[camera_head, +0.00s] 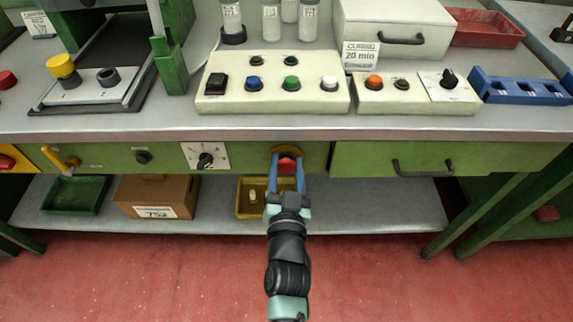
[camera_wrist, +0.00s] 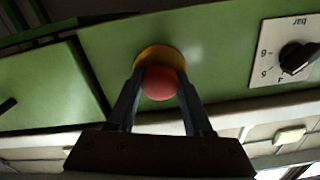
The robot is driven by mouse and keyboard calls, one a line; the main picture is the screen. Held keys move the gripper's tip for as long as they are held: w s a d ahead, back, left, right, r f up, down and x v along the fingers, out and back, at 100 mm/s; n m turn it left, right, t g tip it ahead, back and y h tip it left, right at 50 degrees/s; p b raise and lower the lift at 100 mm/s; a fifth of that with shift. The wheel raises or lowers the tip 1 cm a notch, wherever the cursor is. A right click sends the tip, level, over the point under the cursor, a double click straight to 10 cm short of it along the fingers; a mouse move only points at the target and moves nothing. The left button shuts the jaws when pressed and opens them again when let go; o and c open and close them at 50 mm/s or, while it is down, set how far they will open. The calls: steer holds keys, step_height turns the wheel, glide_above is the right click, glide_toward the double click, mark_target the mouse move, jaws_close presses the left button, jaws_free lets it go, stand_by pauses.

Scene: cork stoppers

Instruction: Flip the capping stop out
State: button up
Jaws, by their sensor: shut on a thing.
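A red mushroom-shaped stop button (camera_head: 287,163) with a yellow collar is set in the green front panel below the worktop, right of centre. It also shows in the wrist view (camera_wrist: 160,84), at the centre top. My gripper (camera_head: 287,178) comes from the front and below. Its two blue fingers stand on either side of the red head and are shut on it. In the wrist view the fingers reach up to the button's left and right sides. Part of the yellow collar is hidden behind the red head. No label for the button is readable.
Left of the button on the panel are a dial (camera_head: 205,159), a black knob (camera_head: 143,157) and a yellow lever (camera_head: 62,160). A drawer handle (camera_head: 423,167) protrudes to the right. Below, a shelf holds a yellow bin (camera_head: 246,207), a cardboard box (camera_head: 157,196) and a green tray (camera_head: 76,195).

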jaws_close()
steer(key=shift+s, duration=0.7)
steer(key=o, duration=1.3)
jaws_free()
steer(key=shift+c, duration=0.2)
steer(key=s, duration=1.3)
steer(key=shift+p, duration=0.3)
